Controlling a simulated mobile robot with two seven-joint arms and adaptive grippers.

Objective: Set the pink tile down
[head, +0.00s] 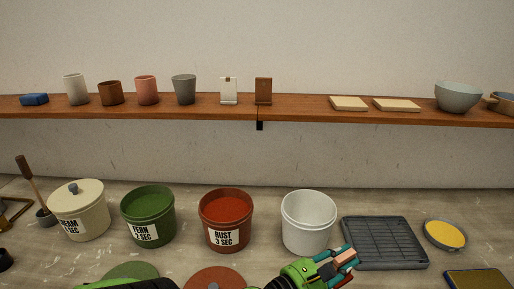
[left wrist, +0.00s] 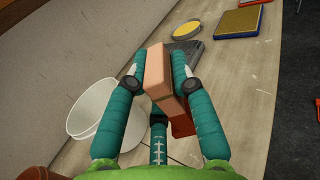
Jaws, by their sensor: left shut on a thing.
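My left gripper (head: 338,264) is at the bottom of the head view, in front of the white bucket and left of the grey ribbed rack (head: 385,243). Its teal fingers are shut on the pink tile (head: 346,257). In the left wrist view the fingers (left wrist: 160,72) press both sides of the tile (left wrist: 157,68), which is held up off the table. Its upper part is pale pink and a rust-red part (left wrist: 182,124) shows below. The rack (left wrist: 207,48) lies beyond the tile there, partly hidden by a finger. My right gripper is not in view.
The empty white bucket (head: 308,222) stands beside the rust bucket (head: 226,219), green fern bucket (head: 148,217) and lidded cream bucket (head: 80,212). A yellow dish (head: 445,235) is right of the rack. The shelf (head: 300,112) behind holds cups, tiles and a bowl. The rack looks empty.

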